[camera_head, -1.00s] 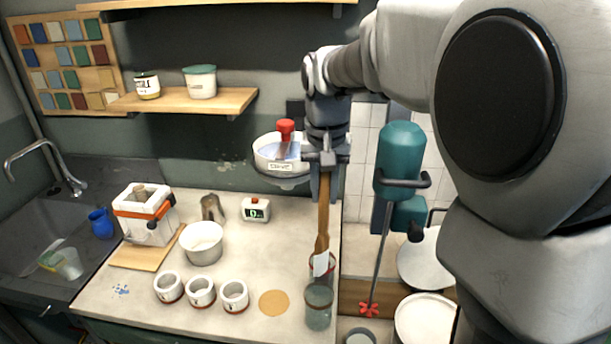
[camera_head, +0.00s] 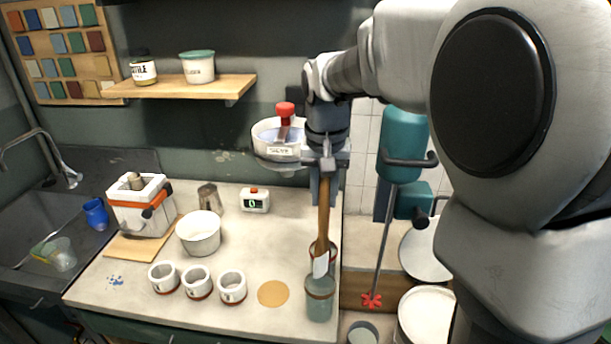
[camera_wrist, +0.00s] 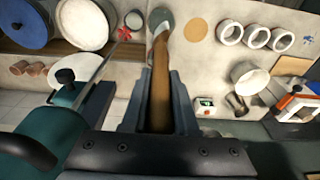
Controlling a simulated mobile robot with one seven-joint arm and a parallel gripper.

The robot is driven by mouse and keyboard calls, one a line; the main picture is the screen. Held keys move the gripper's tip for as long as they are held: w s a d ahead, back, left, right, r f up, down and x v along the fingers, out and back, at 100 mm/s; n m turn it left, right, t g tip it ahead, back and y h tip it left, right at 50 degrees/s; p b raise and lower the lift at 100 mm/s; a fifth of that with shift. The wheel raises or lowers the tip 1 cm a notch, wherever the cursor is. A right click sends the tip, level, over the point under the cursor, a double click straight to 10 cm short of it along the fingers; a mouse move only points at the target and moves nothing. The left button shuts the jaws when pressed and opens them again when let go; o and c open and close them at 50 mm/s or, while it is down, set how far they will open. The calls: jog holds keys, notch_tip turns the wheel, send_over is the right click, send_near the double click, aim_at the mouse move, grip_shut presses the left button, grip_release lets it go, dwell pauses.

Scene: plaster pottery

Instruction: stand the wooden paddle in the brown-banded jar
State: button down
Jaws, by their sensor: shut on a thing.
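The wooden paddle (camera_head: 323,210) hangs nearly upright from my gripper (camera_head: 325,172), pale end down. My gripper is shut on its upper part; in the wrist view the paddle (camera_wrist: 160,85) runs out from between the fingers. The pale tip overlaps the rear jar and reaches the front jar's rim in the head view. I cannot tell whether it is inside either. One jar mouth (camera_wrist: 160,18) shows beyond the tip in the wrist view.
Three small white cups (camera_head: 197,282), a tan disc (camera_head: 273,293) and a white bowl (camera_head: 199,236) lie left of the jars. A teal mixer (camera_head: 403,140) with a thin shaft is close on the right.

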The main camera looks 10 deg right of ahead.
aim_at(323, 229)
jog(key=shift+f+b, duration=3)
jog(key=shift+f, duration=1.45)
jog(key=c, duration=0.6)
grip_release()
jog(key=shift+r, duration=0.1)
notch_tip(323, 229, up, 17)
jog(key=s+p, duration=0.1)
jog(key=s, duration=0.1)
jog(key=shift+s+a+p, duration=0.25)
jog(key=shift+a+p, duration=0.05)
jog(key=shift+a, duration=0.1)
jog(key=shift+s, duration=0.1)
